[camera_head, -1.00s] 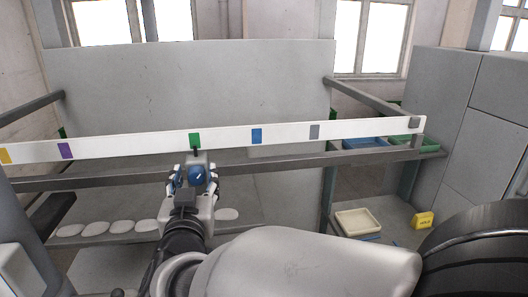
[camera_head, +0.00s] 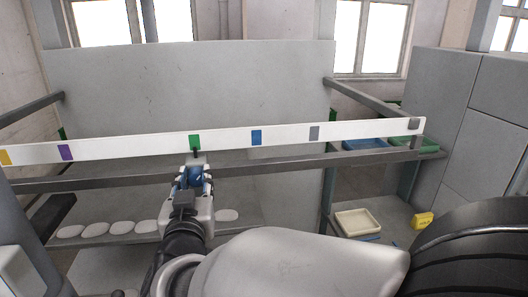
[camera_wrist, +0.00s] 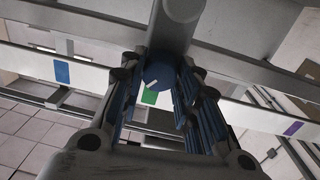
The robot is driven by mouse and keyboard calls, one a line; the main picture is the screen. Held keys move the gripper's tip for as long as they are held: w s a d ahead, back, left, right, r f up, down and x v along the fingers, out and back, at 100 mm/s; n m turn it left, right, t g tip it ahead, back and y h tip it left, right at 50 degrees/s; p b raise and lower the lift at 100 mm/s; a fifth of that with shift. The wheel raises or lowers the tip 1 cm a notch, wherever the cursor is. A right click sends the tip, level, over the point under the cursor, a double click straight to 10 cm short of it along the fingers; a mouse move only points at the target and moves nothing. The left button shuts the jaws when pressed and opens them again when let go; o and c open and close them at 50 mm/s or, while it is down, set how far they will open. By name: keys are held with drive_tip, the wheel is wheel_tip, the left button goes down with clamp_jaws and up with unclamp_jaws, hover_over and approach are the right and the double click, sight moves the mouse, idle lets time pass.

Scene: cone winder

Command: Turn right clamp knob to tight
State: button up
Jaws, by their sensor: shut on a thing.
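A round blue clamp knob (camera_head: 194,176) with a white pointer line sits on a grey mount below the green tag on the white rail. It also shows in the wrist view (camera_wrist: 164,76), where its pointer slants down and to the left. My gripper (camera_head: 194,182) is shut on the knob, with one finger on each side. In the wrist view the dark blue-padded fingers (camera_wrist: 158,82) flank the knob. The fingers hide part of the knob in the head view. No second knob shows, and I see no tight marking.
The white rail (camera_head: 225,137) with coloured tags runs across just above my gripper. A dark bar (camera_head: 270,165) runs below it. Several pale oval pieces (camera_head: 147,226) lie on the shelf. A cream tray (camera_head: 358,222) and yellow block (camera_head: 423,220) are at right.

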drive_tip(key=n+p, duration=0.2)
drive_tip(key=shift+r+n, duration=0.1)
drive_tip(key=shift+n, duration=0.3)
drive_tip(key=n+p, duration=0.2)
drive_tip(key=n, duration=0.2)
drive_tip(key=shift+a+n, duration=0.1)
drive_tip(key=shift+n, duration=0.3)
drive_tip(key=n+p, duration=0.2)
drive_tip(key=n, duration=0.2)
drive_tip(key=shift+f+n+t+y+p, duration=0.1)
drive_tip(key=shift+n+t+y+p, duration=0.2)
drive_tip(key=shift+n, duration=0.65)
drive_tip(key=shift+f+n+y+p, duration=0.1)
drive_tip(key=shift+n+p, duration=0.25)
drive_tip(key=shift+n, duration=0.9)
drive_tip(key=o, duration=1.1)
drive_tip(key=shift+f, duration=0.1)
